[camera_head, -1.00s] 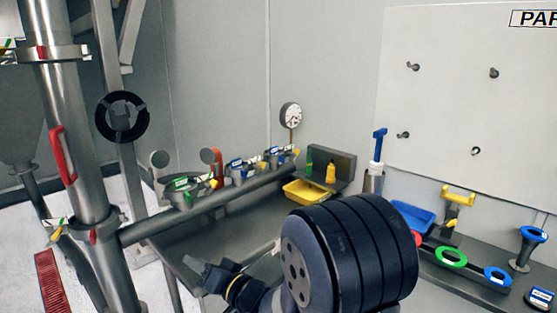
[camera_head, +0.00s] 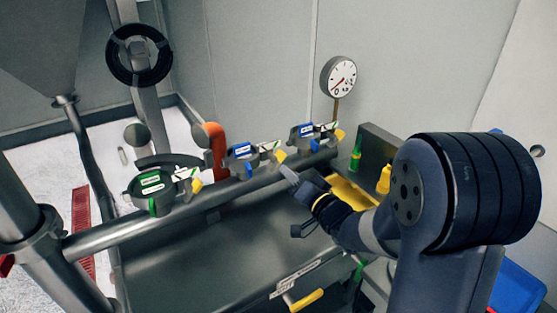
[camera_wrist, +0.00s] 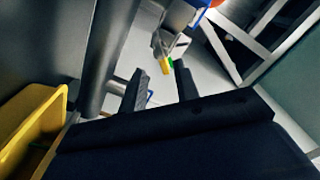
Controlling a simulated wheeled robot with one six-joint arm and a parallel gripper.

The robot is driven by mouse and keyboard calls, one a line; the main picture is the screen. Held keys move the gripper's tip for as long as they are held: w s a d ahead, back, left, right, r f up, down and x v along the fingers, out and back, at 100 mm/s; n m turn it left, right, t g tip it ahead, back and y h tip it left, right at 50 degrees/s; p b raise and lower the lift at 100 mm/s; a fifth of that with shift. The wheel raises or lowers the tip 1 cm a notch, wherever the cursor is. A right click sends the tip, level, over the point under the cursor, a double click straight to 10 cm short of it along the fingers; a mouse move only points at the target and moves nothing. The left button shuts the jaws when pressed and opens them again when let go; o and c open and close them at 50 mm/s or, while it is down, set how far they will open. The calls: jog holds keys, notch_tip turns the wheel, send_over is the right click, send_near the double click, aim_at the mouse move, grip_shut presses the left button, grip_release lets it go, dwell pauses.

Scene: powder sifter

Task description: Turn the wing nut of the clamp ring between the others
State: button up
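Three clamp rings sit in a row on the slanting steel pipe. The middle one (camera_head: 242,162) has a blue label, and its yellow wing nut (camera_head: 280,156) points to the right. The left clamp ring (camera_head: 152,188) has a green label; the right one (camera_head: 305,138) has a blue label. My gripper (camera_head: 287,174) is just below and right of the middle wing nut, apparently not touching it. In the wrist view my gripper (camera_wrist: 159,72) has its two fingers apart and empty. A yellow wing nut (camera_wrist: 165,66) shows beyond the fingertips, near the gap.
An orange-red handle (camera_head: 215,148) stands between the left and middle clamp rings. The steel pipe (camera_head: 110,236) runs above a grey bench. A yellow bin (camera_head: 350,192) lies behind my gripper and appears at left in the wrist view (camera_wrist: 35,125). A dial gauge (camera_head: 339,76) stands behind.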

aim_at(279, 164)
jog(key=p+x, duration=0.1)
jog(key=x, duration=0.6)
jog(key=shift+w+a, duration=0.2)
jog(key=shift+a, duration=0.05)
jog(key=shift+c, duration=0.2)
grip_shut()
